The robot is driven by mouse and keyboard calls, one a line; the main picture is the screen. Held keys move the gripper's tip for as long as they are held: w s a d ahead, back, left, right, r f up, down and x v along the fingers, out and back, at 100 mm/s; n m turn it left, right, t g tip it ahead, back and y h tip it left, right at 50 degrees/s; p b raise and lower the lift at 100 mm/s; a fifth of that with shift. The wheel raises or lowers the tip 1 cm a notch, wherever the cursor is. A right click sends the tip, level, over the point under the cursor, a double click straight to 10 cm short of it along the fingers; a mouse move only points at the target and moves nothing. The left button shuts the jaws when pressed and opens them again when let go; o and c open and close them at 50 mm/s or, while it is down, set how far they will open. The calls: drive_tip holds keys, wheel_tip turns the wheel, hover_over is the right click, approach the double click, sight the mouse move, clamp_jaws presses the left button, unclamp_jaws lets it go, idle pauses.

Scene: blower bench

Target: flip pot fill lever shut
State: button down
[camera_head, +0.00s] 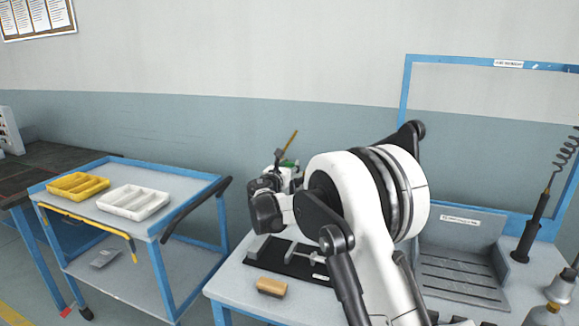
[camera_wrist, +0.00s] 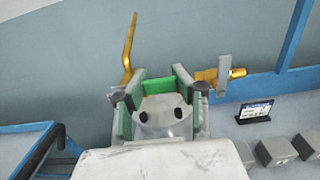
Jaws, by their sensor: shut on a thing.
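My gripper (camera_wrist: 158,98) reaches over the bench and is shut on a green piece (camera_wrist: 157,87), seen between its fingers in the wrist view. The green piece also shows in the head view (camera_head: 288,162). I cannot tell whether it is the pot fill lever's handle. A bent yellow rod (camera_wrist: 129,45) stands upright just left of the fingers, and in the head view it tilts up to the right (camera_head: 289,143). A brass fitting (camera_wrist: 237,73) with a grey upright plate (camera_wrist: 224,75) lies to the right. My arm and gripper hide much of the fixture and any pot.
A black base plate (camera_head: 287,265) and a tan block (camera_head: 272,287) lie on the bench (camera_head: 235,288). A slotted grey unit (camera_head: 460,277) and a blue frame (camera_head: 408,85) stand right. A blue cart (camera_head: 184,178) with yellow (camera_head: 78,187) and white trays (camera_head: 133,202) stands left.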

drive_tip(key=c, duration=1.3)
unclamp_jaws()
drive_tip(key=shift+o, duration=0.2)
drive_tip(key=shift+s, duration=0.15)
drive_tip(key=v, duration=1.1)
drive_tip(key=shift+s, duration=0.35)
drive_tip(key=shift+a, duration=0.15)
